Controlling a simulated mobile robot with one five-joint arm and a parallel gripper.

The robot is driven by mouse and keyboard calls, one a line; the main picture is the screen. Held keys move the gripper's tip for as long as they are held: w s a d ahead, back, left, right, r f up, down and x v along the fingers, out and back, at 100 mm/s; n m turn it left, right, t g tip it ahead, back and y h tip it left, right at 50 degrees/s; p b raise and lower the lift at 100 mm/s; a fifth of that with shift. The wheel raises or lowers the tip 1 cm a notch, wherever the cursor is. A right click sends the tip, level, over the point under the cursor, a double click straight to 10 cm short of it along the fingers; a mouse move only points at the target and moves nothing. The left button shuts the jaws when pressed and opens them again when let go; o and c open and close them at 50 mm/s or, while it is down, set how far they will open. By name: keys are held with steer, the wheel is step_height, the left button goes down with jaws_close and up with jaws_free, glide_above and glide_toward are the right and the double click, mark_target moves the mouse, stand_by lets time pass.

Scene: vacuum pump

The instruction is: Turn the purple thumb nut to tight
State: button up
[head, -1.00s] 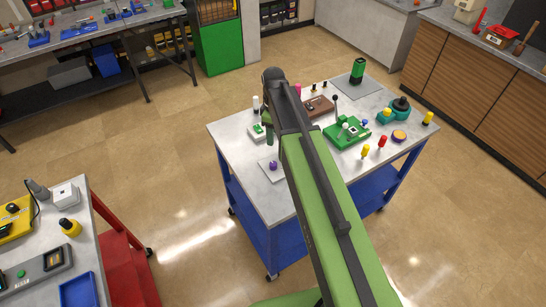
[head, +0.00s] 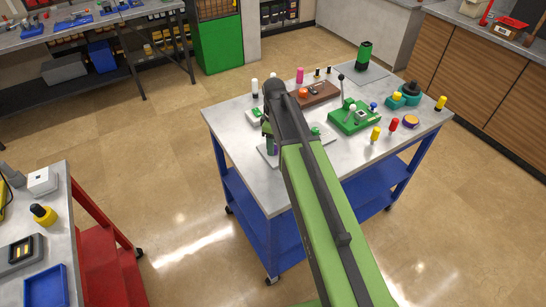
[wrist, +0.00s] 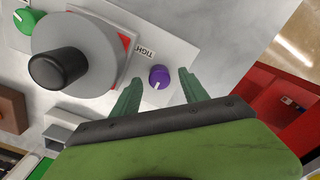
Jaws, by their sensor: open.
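The purple thumb nut (wrist: 159,77) shows in the wrist view as a small ribbed knob with a white pointer mark. It sits on a pale plate (wrist: 178,48) beside a label reading TIGHT (wrist: 144,52). My gripper (wrist: 160,88) is open, with its two green fingers apart on either side of the nut; I cannot tell whether they touch it. In the head view my gripper (head: 270,143) is over the near left part of the blue cart's top (head: 222,132), and the nut is mostly hidden behind it.
In the wrist view a round grey body with a black knob (wrist: 58,68) stands left of the nut, with a green knob (wrist: 26,20) beyond. In the head view a green device with levers (head: 352,117) and a brown box (head: 318,93) stand farther right and back.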

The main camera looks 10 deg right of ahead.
steer(key=shift+f+b, duration=0.35)
steer(key=shift+f, duration=0.6)
steer(key=shift+r, duration=0.1)
steer(key=shift+c, duration=0.4)
